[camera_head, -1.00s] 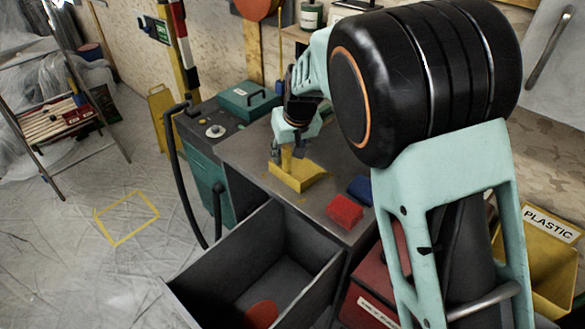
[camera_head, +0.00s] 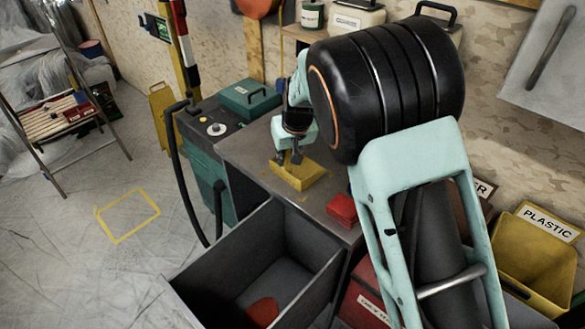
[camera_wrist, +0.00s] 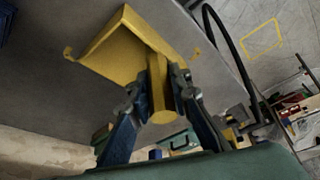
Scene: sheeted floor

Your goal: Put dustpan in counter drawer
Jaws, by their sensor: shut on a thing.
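The yellow dustpan (camera_head: 298,174) is on the grey counter top (camera_head: 246,150), near the back of the open drawer. In the wrist view the dustpan (camera_wrist: 122,45) shows its wide scoop, with the handle (camera_wrist: 160,85) pointing toward my palm. My gripper (camera_head: 288,158) is over the dustpan with its fingers on either side of the handle. In the wrist view my gripper (camera_wrist: 160,90) is shut on that handle. Whether the scoop still touches the counter is unclear. The counter drawer (camera_head: 232,245) is pulled wide open, in front of and below the dustpan.
A red object (camera_head: 262,312) lies in the drawer. A red block (camera_head: 341,209) sits on the counter to the right. A green case (camera_head: 249,98) stands on the machine to the left. A yellow PLASTIC bin (camera_head: 537,257) is at right. Floor at left is mostly clear.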

